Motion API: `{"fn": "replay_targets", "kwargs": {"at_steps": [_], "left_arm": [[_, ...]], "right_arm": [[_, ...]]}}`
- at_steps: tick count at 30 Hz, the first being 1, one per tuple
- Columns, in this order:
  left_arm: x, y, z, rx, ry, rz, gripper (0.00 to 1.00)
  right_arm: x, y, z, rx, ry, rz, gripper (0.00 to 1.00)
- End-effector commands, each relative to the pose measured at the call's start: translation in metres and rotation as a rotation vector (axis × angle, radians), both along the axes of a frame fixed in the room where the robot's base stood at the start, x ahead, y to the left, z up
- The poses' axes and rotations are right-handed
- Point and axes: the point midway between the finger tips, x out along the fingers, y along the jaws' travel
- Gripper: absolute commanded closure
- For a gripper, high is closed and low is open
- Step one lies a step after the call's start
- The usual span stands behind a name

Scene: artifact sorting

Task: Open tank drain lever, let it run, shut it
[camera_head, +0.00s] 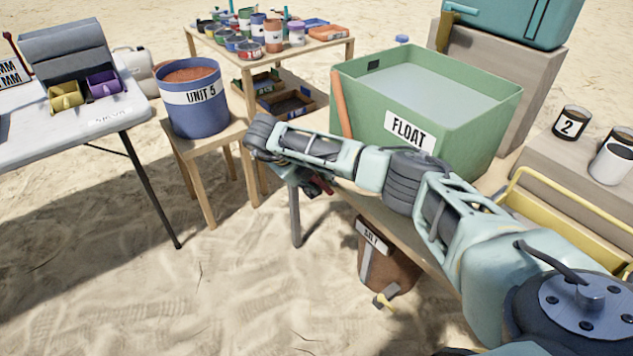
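The green tank (450,120) labelled FLOAT stands on a wooden table and holds pale, greyish water. My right arm crosses in front of it from the lower right. My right gripper (315,186) is below the wrist, near the tank's front left corner, and is mostly hidden by the arm. A small red part (322,188) shows at the gripper; I cannot tell whether it is the drain lever or whether the fingers touch it. A brown bucket (392,272) with a white label stands on the sand under the table. My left gripper is not in view.
A blue bucket (190,115) labelled UNIT 5 stands on a wooden stool. A white table (75,135) with yellow and purple scoops is at left. Paint cans crowd a back table (335,48). A yellow-handled tray (560,225) lies right. Open sand is at lower left.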

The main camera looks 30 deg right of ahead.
Motion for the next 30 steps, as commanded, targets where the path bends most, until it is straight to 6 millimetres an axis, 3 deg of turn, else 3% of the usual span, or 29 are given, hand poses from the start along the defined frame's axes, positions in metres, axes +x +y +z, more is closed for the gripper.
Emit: {"fn": "replay_targets", "kwargs": {"at_steps": [8, 18, 30], "left_arm": [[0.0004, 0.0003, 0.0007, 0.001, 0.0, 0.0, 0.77], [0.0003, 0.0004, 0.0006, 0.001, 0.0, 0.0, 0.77], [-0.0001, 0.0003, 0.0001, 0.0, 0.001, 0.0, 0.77]], "right_arm": [[0.0001, -0.0014, -0.0015, 0.0, 0.0, 0.0, 0.7], [-0.0002, -0.0006, -0.002, 0.001, 0.002, 0.001, 1.0], [-0.0009, 0.0001, -0.0036, 0.003, 0.004, 0.002, 1.0]]}}
